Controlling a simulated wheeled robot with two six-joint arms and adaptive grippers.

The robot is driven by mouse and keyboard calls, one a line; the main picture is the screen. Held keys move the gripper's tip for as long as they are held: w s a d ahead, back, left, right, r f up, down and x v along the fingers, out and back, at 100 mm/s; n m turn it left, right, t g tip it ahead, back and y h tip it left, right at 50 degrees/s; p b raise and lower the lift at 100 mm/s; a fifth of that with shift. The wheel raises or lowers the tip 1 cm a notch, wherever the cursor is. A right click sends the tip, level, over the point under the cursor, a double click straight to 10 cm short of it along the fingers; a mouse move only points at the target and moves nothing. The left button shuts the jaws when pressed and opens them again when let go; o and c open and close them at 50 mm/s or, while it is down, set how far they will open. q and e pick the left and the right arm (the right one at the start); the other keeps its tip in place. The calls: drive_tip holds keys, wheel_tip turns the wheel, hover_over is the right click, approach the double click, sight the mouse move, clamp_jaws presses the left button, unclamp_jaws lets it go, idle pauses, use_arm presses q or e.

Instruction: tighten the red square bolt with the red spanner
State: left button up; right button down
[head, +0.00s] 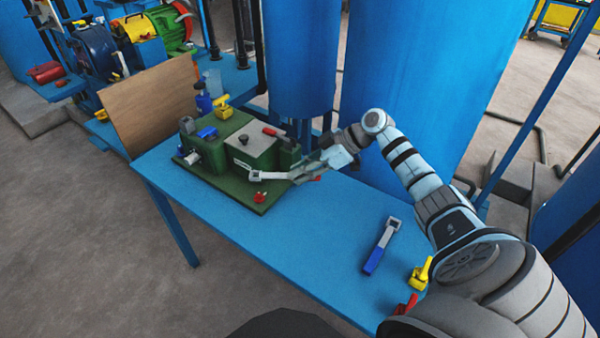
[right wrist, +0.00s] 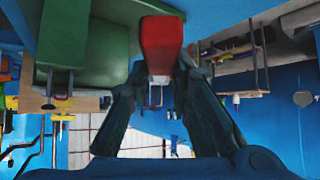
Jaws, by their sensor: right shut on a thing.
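My right gripper (head: 316,167) is shut on the red spanner, whose red handle end (right wrist: 162,42) shows between the fingers in the right wrist view. In the head view the spanner's pale shaft (head: 275,176) runs left from my gripper along the front of the green machine (head: 222,168). Its square head (head: 255,176) is against or just in front of the machine's front face. I cannot make out the red square bolt; the spanner head may hide it. A small red part (head: 260,197) sits on the green base below the head. My left gripper is not in view.
A blue-handled spanner (head: 381,247) lies on the blue table (head: 320,225). A yellow part (head: 420,275) and a red part (head: 405,306) are near its right end. A red lever (head: 273,133) tops the machine. Blue tanks (head: 303,60) stand behind. The table's middle is clear.

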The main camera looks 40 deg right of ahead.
drive_tip(key=shift+d+f+b, duration=0.1)
drive_tip(key=shift+f+b, duration=0.2)
drive_tip(key=shift+b, duration=0.2)
wheel_tip(320, 180, down, 5)
drive_tip(key=b, duration=0.4)
drive_tip(key=shift+f, duration=0.15)
idle(0.7)
